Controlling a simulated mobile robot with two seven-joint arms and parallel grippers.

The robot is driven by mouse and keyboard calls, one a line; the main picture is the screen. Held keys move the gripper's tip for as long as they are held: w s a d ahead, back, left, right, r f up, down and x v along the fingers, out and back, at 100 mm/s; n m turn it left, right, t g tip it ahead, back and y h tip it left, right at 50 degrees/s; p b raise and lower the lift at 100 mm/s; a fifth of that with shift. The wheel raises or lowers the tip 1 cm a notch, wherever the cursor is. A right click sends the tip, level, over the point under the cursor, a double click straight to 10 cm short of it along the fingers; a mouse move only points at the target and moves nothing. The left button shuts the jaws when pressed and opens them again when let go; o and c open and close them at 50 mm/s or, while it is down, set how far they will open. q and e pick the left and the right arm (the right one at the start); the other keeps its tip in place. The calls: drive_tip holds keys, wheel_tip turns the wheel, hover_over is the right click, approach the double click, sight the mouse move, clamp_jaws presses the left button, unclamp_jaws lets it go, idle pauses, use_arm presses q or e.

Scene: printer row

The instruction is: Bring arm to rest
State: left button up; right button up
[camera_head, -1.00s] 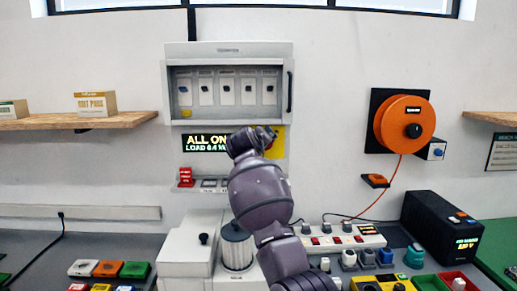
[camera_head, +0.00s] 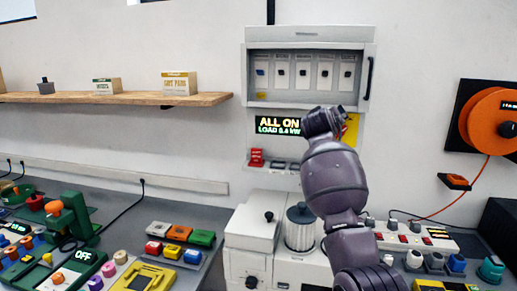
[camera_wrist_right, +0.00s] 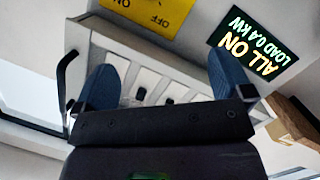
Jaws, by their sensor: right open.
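My right arm rises from the lower right of the head view in front of the worktop and the wall. Its wrist end is just below the breaker cabinet (camera_head: 308,35), near the lit "ALL ON LOAD 0.4 kW" display (camera_head: 278,125). In the wrist view my right gripper (camera_wrist_right: 166,78) has its two blue fingers wide apart with nothing between them. Beyond the fingers are the cabinet's pale switch plates, turned over in this view. The display (camera_wrist_right: 252,45) is also there at the upper right. The fingers cannot be made out in the head view. My left gripper is not in view.
A grey-white machine (camera_head: 250,226) with a ribbed cylinder (camera_head: 299,228) stands close by my forearm. A power strip (camera_head: 418,238) and an orange cable reel (camera_head: 492,120) are to the right. A wooden shelf (camera_head: 130,98) and a green device (camera_head: 72,218) are left.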

wheel_tip(320, 180, up, 4)
drive_tip(key=s+a+r+t+y, duration=0.1)
drive_tip(key=a+t+y, duration=0.1)
drive_tip(key=t, duration=0.1)
drive_tip(key=s+d+f+y+b, duration=0.1)
drive_tip(key=s+f+y, duration=0.1)
drive_tip(key=s+f, duration=0.7)
drive_tip(key=s+d+f+y, duration=0.15)
drive_tip(key=s+f, duration=0.35)
drive_tip(key=f, duration=0.8)
drive_tip(key=s+f+y+b, duration=0.15)
drive_tip(key=s+f, duration=0.45)
drive_tip(key=f, duration=0.6)
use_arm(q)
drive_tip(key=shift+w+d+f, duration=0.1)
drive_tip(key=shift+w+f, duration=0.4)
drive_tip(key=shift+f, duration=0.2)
use_arm(e)
drive_tip(key=s+d+f+g, duration=0.2)
drive_tip(key=s+f+g, duration=0.1)
drive_tip(key=s+f, duration=0.9)
drive_tip(key=s+d+f+m+g, duration=0.1)
drive_tip(key=s+d+f+g, duration=0.1)
drive_tip(key=s+f, duration=1)
drive_tip(key=s+g, duration=0.1)
drive_tip(key=s, duration=0.4)
drive_tip(key=shift+f+m, duration=0.15)
drive_tip(key=shift+m, duration=0.15)
drive_tip(key=shift+s, duration=0.1)
